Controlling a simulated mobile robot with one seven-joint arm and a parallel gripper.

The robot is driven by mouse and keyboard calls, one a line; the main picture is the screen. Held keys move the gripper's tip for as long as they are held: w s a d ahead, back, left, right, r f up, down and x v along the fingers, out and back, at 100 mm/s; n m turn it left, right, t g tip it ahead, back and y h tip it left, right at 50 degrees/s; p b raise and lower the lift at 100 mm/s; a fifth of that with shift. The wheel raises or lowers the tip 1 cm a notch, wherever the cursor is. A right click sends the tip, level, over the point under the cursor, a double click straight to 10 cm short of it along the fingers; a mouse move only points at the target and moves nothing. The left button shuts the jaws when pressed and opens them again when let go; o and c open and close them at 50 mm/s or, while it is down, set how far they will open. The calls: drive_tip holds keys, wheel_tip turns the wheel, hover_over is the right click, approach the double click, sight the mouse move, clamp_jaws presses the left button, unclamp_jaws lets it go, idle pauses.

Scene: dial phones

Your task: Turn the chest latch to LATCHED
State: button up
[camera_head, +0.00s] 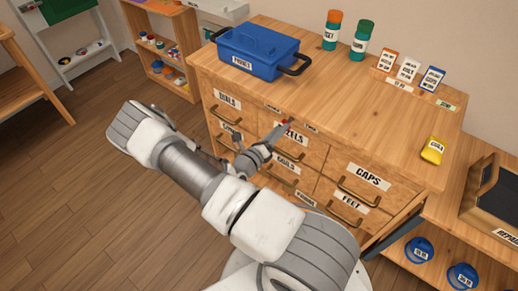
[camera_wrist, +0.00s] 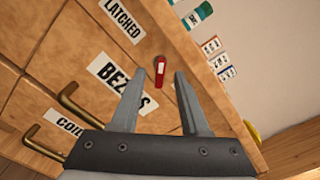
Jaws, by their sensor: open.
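The chest latch (camera_wrist: 161,74) is a small red turning piece with a white mark, on the top front edge of the wooden drawer chest (camera_head: 350,107). In the wrist view it points down toward my gripper's palm, not at the LATCHED label (camera_wrist: 122,18) up and to its left. My gripper (camera_wrist: 161,76) is open, and the latch shows between its two fingertips; I cannot tell whether they touch it. In the head view my gripper (camera_head: 281,130) is at the chest's upper front, and only a bit of the red latch (camera_head: 288,121) shows.
The BEZELS label (camera_wrist: 118,84) and brass drawer handles (camera_head: 286,158) are close below the latch. A blue toolbox (camera_head: 258,52), bottles (camera_head: 362,40), small cards (camera_head: 408,70) and a yellow block (camera_head: 433,150) stand on the chest top. Its middle is clear.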

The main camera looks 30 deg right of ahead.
drive_tip(key=v, duration=1.4)
drive_tip(key=shift+p, duration=0.3)
drive_tip(key=shift+d, duration=0.1)
drive_tip(key=s+a+r+m+y+p, duration=0.2)
drive_tip(key=s+a+r+m+y, duration=0.1)
drive_tip(key=r+m, duration=0.7)
drive_tip(key=s+a+r+m+y+p, duration=0.2)
drive_tip(key=s+r+m+y, duration=0.4)
drive_tip(key=r+m, duration=0.5)
drive_tip(key=s+a+r+m+g+y+p, duration=0.1)
drive_tip(key=s+a+r+m+y+p, duration=0.2)
drive_tip(key=r, duration=1.8)
drive_tip(key=s+a+m+y, duration=0.1)
drive_tip(key=a+m+y, duration=0.1)
drive_tip(key=m+y, duration=0.2)
drive_tip(key=shift+r+m+y, duration=0.2)
drive_tip(key=shift+m+y, duration=0.1)
drive_tip(key=shift+m, duration=1.6)
